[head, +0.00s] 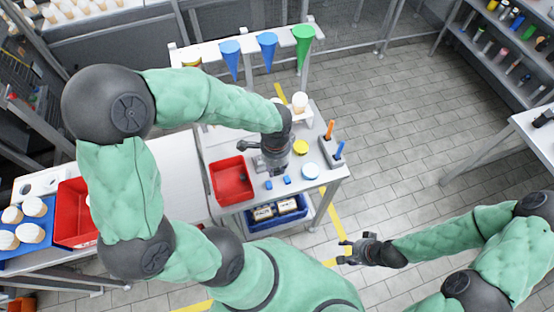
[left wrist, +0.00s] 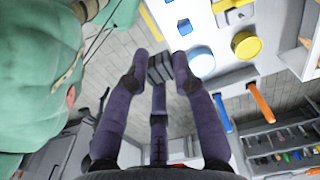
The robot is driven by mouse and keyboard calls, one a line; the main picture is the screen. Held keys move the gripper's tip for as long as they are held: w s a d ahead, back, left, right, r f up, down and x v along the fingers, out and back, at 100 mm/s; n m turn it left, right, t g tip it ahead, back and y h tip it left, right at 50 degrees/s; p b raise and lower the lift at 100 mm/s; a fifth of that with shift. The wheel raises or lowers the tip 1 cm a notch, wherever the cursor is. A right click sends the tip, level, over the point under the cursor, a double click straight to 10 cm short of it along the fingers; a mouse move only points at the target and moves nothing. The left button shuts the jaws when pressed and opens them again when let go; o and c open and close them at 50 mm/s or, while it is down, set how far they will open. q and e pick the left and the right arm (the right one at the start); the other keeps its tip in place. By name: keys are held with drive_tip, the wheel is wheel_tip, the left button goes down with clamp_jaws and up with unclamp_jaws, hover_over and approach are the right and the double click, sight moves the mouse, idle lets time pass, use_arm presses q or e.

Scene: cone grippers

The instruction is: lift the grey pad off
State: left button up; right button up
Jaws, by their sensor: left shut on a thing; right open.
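My left gripper (head: 258,161) is over the white table (head: 325,176), just right of the red tray. In the left wrist view the left gripper (left wrist: 160,67) has its dark fingers closed on a small grey ribbed block, the grey pad (left wrist: 160,70). In the head view the pad is too small and too hidden by the gripper to make out clearly. I cannot tell its exact height above the table. My right gripper (head: 345,251) is open and empty, over the tiled floor to the right of the table.
On the table are a red tray (head: 232,196), small blue blocks (head: 287,180), a yellow disc (head: 301,147), a light blue disc (head: 310,171) and a stand with orange (head: 329,130) and blue sticks. Blue and green cones (head: 303,44) hang from a rack behind.

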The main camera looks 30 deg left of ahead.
sight(276, 169)
use_arm(q)
drive_tip(key=shift+r+p, duration=2.05)
drive_tip(key=shift+r, duration=0.5)
drive_tip(key=shift+f, duration=0.1)
drive_tip(key=w+d+f+n+b, duration=0.1)
drive_tip(key=w+f+n+b, duration=0.1)
drive_tip(key=w+f+b, duration=0.3)
drive_tip(key=w+d+f+n+b, duration=0.1)
drive_tip(key=w+f+n+b, duration=0.2)
drive_tip(key=w+f+b, duration=0.2)
drive_tip(key=w+d+f+n+b, duration=0.2)
drive_tip(key=w+f+b, duration=0.3)
drive_tip(key=w+b, duration=0.1)
drive_tip(key=shift+w+f+n, duration=0.15)
drive_tip(key=shift+w+n, duration=0.25)
drive_tip(key=shift+w, duration=0.1)
drive_tip(key=shift+w+d+f, duration=0.15)
drive_tip(key=shift+w+f, duration=0.05)
drive_tip(key=shift+w, duration=0.05)
